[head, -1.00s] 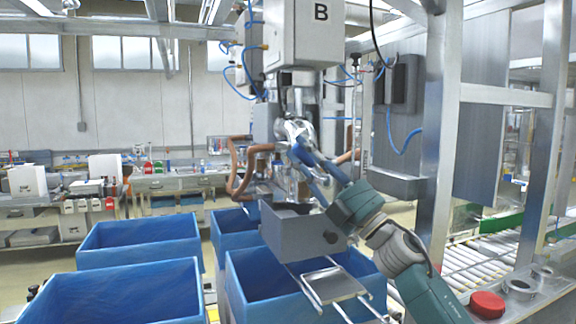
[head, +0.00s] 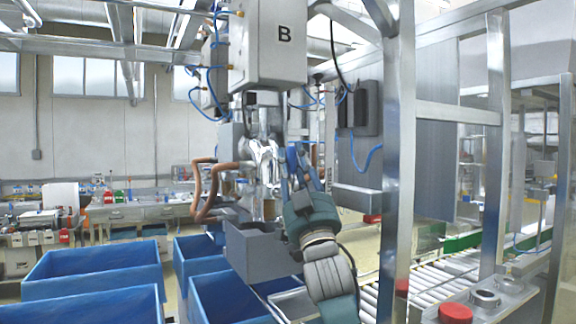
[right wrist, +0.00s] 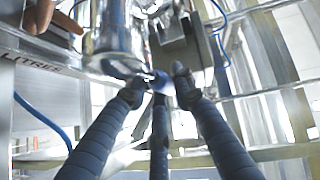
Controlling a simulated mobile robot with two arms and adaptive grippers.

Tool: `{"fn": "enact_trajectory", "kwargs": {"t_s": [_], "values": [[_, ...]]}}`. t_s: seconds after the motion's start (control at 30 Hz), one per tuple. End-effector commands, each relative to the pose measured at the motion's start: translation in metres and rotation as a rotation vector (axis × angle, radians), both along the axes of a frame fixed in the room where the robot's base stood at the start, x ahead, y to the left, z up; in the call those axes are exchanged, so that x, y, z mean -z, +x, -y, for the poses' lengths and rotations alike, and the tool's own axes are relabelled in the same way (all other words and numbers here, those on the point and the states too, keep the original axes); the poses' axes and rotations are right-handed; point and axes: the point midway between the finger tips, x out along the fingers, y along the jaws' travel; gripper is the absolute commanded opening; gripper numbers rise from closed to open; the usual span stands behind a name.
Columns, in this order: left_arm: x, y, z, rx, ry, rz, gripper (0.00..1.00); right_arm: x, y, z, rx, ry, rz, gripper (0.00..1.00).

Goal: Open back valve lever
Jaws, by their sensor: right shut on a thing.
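The shiny metal valve body (head: 264,160) hangs below the box marked B. My right gripper (head: 293,152) reaches up beside it from the lower right, its blue fingers at the valve's right side. In the right wrist view, the gripper (right wrist: 158,90) has its fingertips drawn close together on a small blue piece, seemingly the valve lever (right wrist: 162,84), just below the chrome valve body (right wrist: 115,45). The fingers hide most of the lever, so its angle cannot be told. My left gripper is not in view.
The box marked B (head: 268,48) hangs above the valve. Brown hoses (head: 203,187) curve to its left. A grey metal bin (head: 262,250) sits below. Blue crates (head: 95,268) stand at lower left. A steel post (head: 397,170) rises close on the right, beside a roller conveyor (head: 440,285).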

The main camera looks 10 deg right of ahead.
Motion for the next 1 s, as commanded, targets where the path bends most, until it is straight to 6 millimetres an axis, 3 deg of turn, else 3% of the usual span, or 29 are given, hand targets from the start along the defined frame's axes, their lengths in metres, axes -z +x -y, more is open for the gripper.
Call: {"fn": "enact_trajectory", "kwargs": {"t_s": [0.6,0.63,0.73,1.0], "values": [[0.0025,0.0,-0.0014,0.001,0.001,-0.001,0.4,-0.0012,0.0011,0.0059,0.004,0.04,-0.012,0.0],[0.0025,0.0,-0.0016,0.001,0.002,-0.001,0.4,-0.0012,0.0011,0.0059,0.004,0.04,-0.012,0.26],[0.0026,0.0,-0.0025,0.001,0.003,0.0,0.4,-0.001,0.0011,0.0057,0.004,0.04,-0.012,0.45],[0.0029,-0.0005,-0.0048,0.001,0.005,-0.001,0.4,-0.0001,0.0008,0.004,0.001,0.038,-0.012,0.45]]}}
